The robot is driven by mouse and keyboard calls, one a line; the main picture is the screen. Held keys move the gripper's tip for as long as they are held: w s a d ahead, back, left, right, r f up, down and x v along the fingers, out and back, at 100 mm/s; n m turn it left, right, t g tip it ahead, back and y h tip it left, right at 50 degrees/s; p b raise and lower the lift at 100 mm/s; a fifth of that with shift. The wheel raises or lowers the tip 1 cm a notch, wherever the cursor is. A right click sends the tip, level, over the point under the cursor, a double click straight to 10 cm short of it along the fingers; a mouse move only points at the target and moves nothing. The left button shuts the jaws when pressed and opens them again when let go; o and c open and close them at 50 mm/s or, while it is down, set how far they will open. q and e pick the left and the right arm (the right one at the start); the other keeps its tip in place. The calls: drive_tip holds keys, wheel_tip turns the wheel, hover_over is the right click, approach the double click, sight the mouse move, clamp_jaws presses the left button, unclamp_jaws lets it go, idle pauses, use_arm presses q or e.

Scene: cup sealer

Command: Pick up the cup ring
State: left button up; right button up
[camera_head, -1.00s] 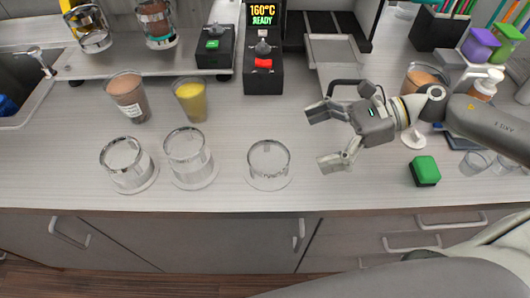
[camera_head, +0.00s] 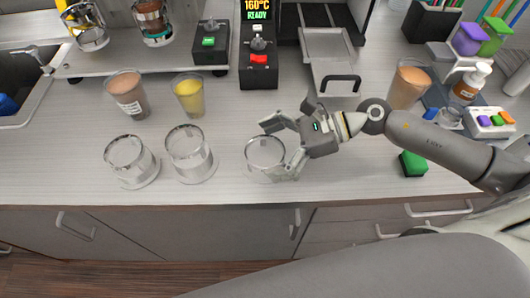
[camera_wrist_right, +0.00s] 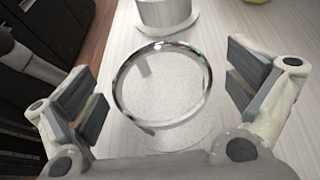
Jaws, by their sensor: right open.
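The cup ring (camera_head: 265,152) is a clear, short cylinder with a shiny metallic rim, standing on the counter on a round clear base. It is the rightmost of three alike rings. In the right wrist view the ring (camera_wrist_right: 163,118) sits between the two fingers. My right gripper (camera_head: 281,147) is open, with one finger behind the ring and one in front. In the right wrist view the right gripper's pads (camera_wrist_right: 170,85) stand apart on both sides of the ring, with gaps. My left gripper is not in view.
Two similar rings stand to the left, one (camera_head: 189,153) nearer and one (camera_head: 131,161) farther. A brown cup (camera_head: 128,95) and a yellow cup (camera_head: 188,97) stand behind them. A green block (camera_head: 412,164) lies right. The sealer's tray (camera_head: 330,62) is behind.

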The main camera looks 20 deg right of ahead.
drive_tip(key=shift+w+a+f, duration=0.1)
drive_tip(key=shift+a+f, duration=0.15)
drive_tip(key=shift+a, duration=0.25)
drive_tip(key=c, duration=1.1)
drive_tip(key=shift+c, duration=0.2)
drive_tip(key=shift+r, duration=0.2)
drive_tip(key=shift+r, duration=0.2)
wheel_tip(320, 180, up, 2)
drive_tip(key=shift+r+b, duration=0.25)
drive_tip(key=shift+b, duration=0.7)
drive_tip(key=s+r+p, duration=0.9)
drive_tip(key=s+p, duration=0.2)
drive_tip(key=s, duration=0.3)
drive_tip(key=shift+a+r+p, duration=0.3)
drive_tip(key=shift+r+p, duration=0.05)
drive_tip(key=shift+r, duration=0.05)
